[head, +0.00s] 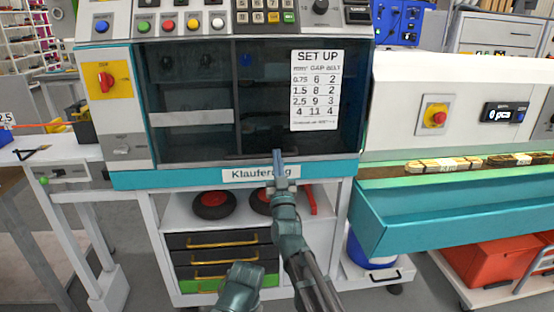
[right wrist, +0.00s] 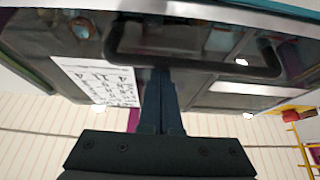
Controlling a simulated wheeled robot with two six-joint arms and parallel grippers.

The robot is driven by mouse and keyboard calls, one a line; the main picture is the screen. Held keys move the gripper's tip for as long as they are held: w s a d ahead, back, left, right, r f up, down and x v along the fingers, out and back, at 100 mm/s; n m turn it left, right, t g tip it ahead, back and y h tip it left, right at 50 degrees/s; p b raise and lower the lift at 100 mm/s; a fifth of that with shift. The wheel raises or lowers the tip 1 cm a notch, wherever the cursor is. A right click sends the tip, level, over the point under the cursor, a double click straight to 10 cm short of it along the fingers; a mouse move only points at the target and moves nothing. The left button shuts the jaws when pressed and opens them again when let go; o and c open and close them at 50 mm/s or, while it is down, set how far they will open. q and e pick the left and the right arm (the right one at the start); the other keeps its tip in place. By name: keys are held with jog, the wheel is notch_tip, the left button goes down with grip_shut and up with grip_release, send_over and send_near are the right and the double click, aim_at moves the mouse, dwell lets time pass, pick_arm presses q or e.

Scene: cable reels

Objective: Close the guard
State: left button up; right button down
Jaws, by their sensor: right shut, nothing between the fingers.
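The guard (head: 265,105) is a dark see-through panel on the front of the machine, with a white SET UP sheet (head: 317,90) on it. Its lower edge is down close to the teal sill (head: 190,176); I cannot tell whether a small gap is left. A dark handle (head: 250,155) runs along its lower edge and shows large as a bar in the right wrist view (right wrist: 200,63). My right gripper (head: 278,153) is shut and empty, its fingertips at the handle; contact is unclear. It also shows in the right wrist view (right wrist: 158,72). My left gripper is not in view.
Below the sill are black-and-red reels (head: 213,205) on a shelf and drawers (head: 220,240) with yellow handles. A teal trough (head: 455,210) juts out at the right, with a red bin (head: 490,262) under it. A red switch (head: 106,82) sits left of the guard.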

notch_tip(320, 180, up, 4)
jog(key=p, duration=0.4)
jog(key=b+v, duration=0.6)
jog(key=v, duration=0.5)
jog(key=s+a+f+n+g+y, duration=0.1)
jog(key=s+a+f+n+g, duration=0.15)
jog(key=f+g, duration=0.65)
jog(key=s+a+f+n+g+y, duration=0.15)
jog(key=a+f+g, duration=0.25)
jog(key=f, duration=1)
jog(key=s+d+f+g+h, duration=0.25)
jog(key=s+f+g, duration=0.25)
jog(key=s, duration=0.4)
jog(key=s+d+f+g+h, duration=0.25)
jog(key=s+f+g, duration=0.3)
jog(key=s, duration=0.35)
pick_arm(q)
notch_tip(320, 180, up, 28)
jog(key=p, duration=3)
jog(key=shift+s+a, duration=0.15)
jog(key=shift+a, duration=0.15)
pick_arm(e)
notch_tip(320, 180, up, 30)
jog(key=s+d, duration=0.1)
jog(key=shift+s+d+r+m+g, duration=0.15)
jog(key=shift+s+m+g, duration=0.2)
jog(key=shift+m, duration=0.05)
